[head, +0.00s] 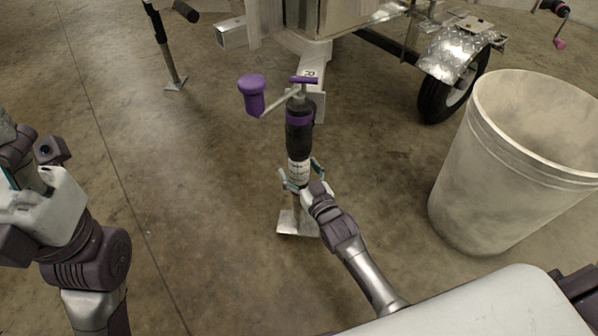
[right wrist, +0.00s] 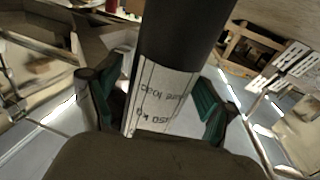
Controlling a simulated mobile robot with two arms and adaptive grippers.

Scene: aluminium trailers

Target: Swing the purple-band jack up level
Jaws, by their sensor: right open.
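The purple-band jack (head: 299,135) stands upright in the middle of the head view, below the trailer tongue. It has a black tube, a purple band, a crank with a purple knob (head: 254,94) on top, and a flat metal foot (head: 298,222) at the floor. My right gripper (head: 299,178) is open, with its fingers on both sides of the jack's white label. In the right wrist view the label (right wrist: 162,98) lies between the two green fingertips (right wrist: 155,108); whether they touch it is unclear. My left gripper (head: 30,165) is at the left edge, away from the jack; its fingers are hard to make out.
A large pale bin (head: 515,160) stands on the right. Behind it is a trailer wheel with a metal fender (head: 455,55). Another jack (head: 166,50) stands at the upper left. The concrete floor left of the purple-band jack is clear.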

